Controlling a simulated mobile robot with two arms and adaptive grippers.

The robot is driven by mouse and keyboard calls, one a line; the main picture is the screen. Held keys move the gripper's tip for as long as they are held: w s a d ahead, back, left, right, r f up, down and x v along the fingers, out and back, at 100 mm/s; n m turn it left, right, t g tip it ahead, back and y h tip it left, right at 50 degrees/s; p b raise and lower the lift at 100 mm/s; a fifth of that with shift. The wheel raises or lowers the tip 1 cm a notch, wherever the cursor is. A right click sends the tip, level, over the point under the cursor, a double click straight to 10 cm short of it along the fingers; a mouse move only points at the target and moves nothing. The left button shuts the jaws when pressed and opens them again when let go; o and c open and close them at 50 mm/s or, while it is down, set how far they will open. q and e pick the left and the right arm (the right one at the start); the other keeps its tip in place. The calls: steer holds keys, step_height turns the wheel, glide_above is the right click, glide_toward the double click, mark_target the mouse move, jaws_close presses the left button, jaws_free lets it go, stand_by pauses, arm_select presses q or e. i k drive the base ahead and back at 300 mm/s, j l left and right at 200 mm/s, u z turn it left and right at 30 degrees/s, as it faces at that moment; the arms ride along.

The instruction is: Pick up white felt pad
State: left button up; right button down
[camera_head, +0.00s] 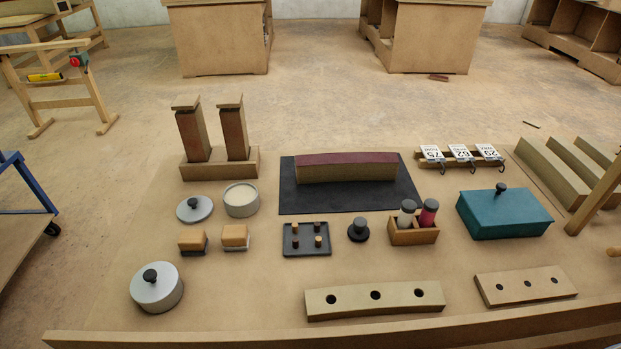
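Two small wooden blocks stand side by side at the left of the table. Neither of my grippers is in view.
Near the blocks are an open round tin (241,200), its lid (195,209), a lidded grey pot (157,289) and a dark peg tray (306,239). A curved piece (347,171) lies on a black mat (292,203). A teal box (505,215) stands at right.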

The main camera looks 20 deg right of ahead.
mark_target(233, 238)
steer(key=j+z, duration=0.3)
steer(key=j, duration=0.35)
steer(key=j+z, duration=0.3)
steer(key=j, duration=0.35)
steer(key=k+j+z, duration=0.1)
steer(key=j+z, duration=0.15)
steer(key=j, duration=0.4)
